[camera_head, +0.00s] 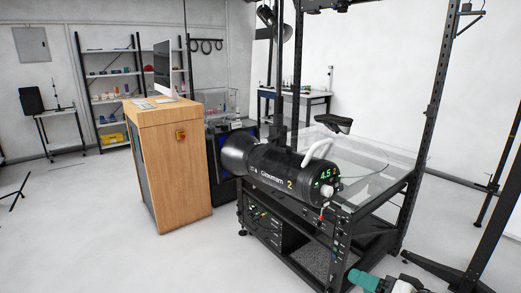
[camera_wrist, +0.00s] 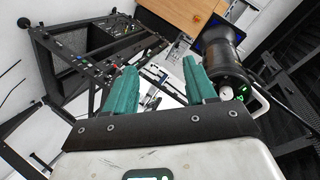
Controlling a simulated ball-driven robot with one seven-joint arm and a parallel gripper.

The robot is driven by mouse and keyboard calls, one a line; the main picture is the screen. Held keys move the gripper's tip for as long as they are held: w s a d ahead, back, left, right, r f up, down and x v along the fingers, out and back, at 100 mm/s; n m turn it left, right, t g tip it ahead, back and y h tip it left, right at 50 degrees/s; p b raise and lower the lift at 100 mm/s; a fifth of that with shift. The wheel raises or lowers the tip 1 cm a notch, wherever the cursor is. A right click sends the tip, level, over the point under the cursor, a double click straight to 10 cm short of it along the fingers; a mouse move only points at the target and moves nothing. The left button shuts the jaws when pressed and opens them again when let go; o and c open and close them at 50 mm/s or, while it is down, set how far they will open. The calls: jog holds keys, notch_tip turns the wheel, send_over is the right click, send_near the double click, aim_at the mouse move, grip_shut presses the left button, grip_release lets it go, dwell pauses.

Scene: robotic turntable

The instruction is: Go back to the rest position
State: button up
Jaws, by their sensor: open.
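My gripper shows in the wrist view (camera_wrist: 158,88), with two teal fingers spread well apart and nothing between them. In the head view only a teal end of my gripper (camera_head: 364,280) shows at the bottom edge, right of centre. It is in front of the black turntable frame (camera_head: 340,240) and apart from it as far as I can tell. A black studio light (camera_head: 285,175) with a white handle and green digits sits at the frame's left side. It also shows at the upper right of the wrist view (camera_wrist: 228,60).
A wooden cabinet (camera_head: 175,165) with a monitor (camera_head: 163,68) stands left of the frame. Shelves (camera_head: 110,80) and a small table (camera_head: 290,97) are at the back. Black stand legs (camera_head: 440,272) are close at right. The floor (camera_head: 90,235) at front left is mostly clear.

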jog(key=s+f+n+g+h, duration=0.2)
jog(key=s+f+g+h, duration=0.3)
jog(key=s+f, duration=1.25)
jog(key=s+d+f+n+g+h, duration=0.1)
jog(key=s+g, duration=0.1)
jog(key=s, duration=0.6)
jog(key=s+d+f+n+g, duration=0.1)
jog(key=s+d+f+g, duration=0.1)
jog(key=s, duration=0.6)
jog(key=shift+s+d+f+g+h, duration=0.2)
jog(key=shift+s+d+g+h, duration=0.15)
jog(key=shift+g, duration=0.45)
jog(key=shift+w+a, duration=0.1)
jog(key=shift+w, duration=0.15)
